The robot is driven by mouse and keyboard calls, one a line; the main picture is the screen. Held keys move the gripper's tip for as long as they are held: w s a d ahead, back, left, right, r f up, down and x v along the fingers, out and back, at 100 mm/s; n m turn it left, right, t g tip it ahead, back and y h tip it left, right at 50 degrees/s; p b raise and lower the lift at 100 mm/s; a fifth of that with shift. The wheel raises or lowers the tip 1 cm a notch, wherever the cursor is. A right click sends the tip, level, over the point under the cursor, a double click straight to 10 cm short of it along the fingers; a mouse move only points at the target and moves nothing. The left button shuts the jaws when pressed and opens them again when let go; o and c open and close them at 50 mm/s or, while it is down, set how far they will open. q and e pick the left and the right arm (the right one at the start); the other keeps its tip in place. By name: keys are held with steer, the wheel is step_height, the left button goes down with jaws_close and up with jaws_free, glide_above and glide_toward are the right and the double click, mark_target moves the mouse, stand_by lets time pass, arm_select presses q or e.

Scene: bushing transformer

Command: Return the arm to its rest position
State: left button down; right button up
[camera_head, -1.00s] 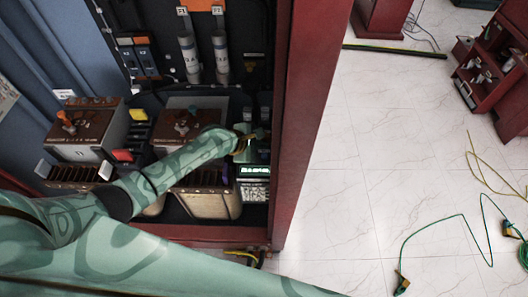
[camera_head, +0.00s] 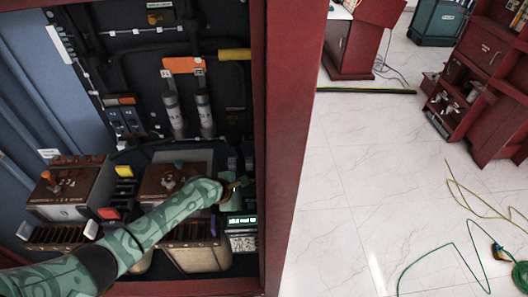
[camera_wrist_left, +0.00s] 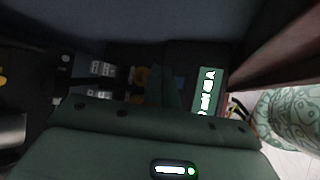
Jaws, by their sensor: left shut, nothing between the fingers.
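My left arm (camera_head: 150,230) is green and patterned. It reaches from the lower left of the head view into the open red-framed cabinet (camera_head: 285,150). My left gripper (camera_head: 238,189) is at the arm's far end, just above a small device with a lit display (camera_head: 242,220). It is shut and empty. In the left wrist view its dark green body (camera_wrist_left: 150,145) fills the bottom, and the lit display (camera_wrist_left: 207,92) shows right of its fingers. Much of the fingers is dark there. My right gripper is not in view.
Two brown-topped units (camera_head: 68,184) and (camera_head: 172,180) stand inside the cabinet near the arm. Two grey cylinders (camera_head: 174,115) and (camera_head: 204,115) hang above. The cabinet's right post is close beside the gripper. White floor at right is mostly free, with a green cable (camera_head: 440,255).

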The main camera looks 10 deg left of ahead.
arm_select(q)
steer(key=s+d+m, duration=0.2)
steer(key=s+m, duration=0.1)
steer(key=s+d+m, duration=0.1)
steer(key=s+m, duration=0.1)
steer(key=shift+g, duration=0.3)
steer(key=s+r+m+y, duration=0.2)
steer(key=s+m, duration=0.5)
steer(key=m, duration=0.2)
steer(key=s+a+r+m+y, duration=0.4)
steer(key=s+a+r+m, duration=0.2)
steer(key=s+a, duration=0.15)
steer(key=s+a+r+m+y, duration=0.4)
steer(key=s+a+r+m, duration=0.25)
steer(key=a, duration=0.25)
steer(key=s+d+f+g+h+b, duration=0.1)
steer(key=s+d+f+b, duration=0.1)
steer(key=f, duration=1.3)
steer(key=s+d+f+g+h+b, duration=0.2)
steer(key=f, duration=1.4)
steer(key=s+f+n+g+h+b, duration=0.1)
steer(key=s+f+n+g+b, duration=0.1)
steer(key=s+f, duration=1.6)
steer(key=shift+s+d+n+g, duration=0.15)
steer(key=shift+s+n+g, duration=0.15)
steer(key=shift+s+n, duration=0.5)
